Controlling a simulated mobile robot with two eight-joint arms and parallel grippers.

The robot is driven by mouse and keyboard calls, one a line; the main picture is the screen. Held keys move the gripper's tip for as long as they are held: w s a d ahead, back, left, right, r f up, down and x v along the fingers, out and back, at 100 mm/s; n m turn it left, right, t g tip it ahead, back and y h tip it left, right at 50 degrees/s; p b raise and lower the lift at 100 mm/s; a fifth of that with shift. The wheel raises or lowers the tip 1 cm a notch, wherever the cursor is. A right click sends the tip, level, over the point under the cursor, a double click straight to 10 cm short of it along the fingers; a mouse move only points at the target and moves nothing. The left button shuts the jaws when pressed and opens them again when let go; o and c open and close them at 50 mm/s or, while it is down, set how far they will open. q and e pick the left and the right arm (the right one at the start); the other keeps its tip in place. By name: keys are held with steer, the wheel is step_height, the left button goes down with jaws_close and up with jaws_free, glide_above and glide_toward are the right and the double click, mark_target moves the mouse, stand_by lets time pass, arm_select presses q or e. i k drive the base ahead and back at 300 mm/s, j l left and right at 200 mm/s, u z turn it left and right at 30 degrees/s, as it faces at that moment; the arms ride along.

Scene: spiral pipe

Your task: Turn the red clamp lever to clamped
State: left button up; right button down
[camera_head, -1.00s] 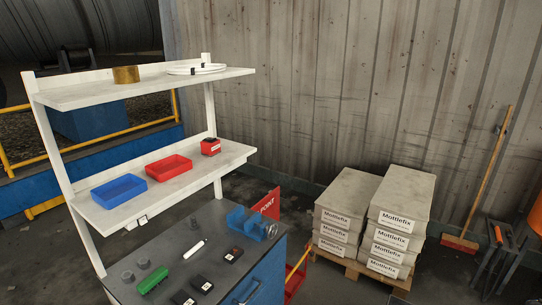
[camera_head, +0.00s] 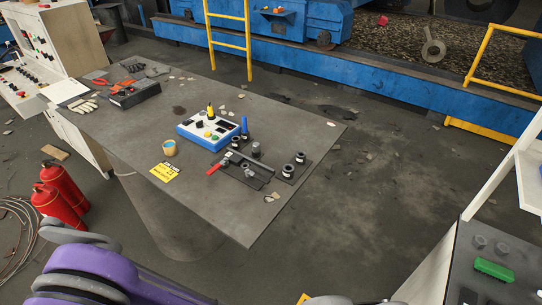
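The red clamp lever (camera_head: 214,169) sticks out at the left end of a dark clamp fixture (camera_head: 245,170) on the grey table (camera_head: 222,222). It lies low and points toward the lower left; whether it is clamped is too small to tell. A blue-and-white control box (camera_head: 208,130) with coloured buttons stands just behind the fixture. My purple and grey arm shows at the lower left, well short of the fixture. Neither gripper's fingers are in view.
A second dark plate (camera_head: 293,168) with black-and-white cylinders sits right of the fixture. A cup (camera_head: 169,148) and a yellow sign (camera_head: 164,172) lie to the left. Red fire extinguishers (camera_head: 64,188) stand left of the table.

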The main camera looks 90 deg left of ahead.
mark_target(224, 164)
steer(key=u, duration=3.25)
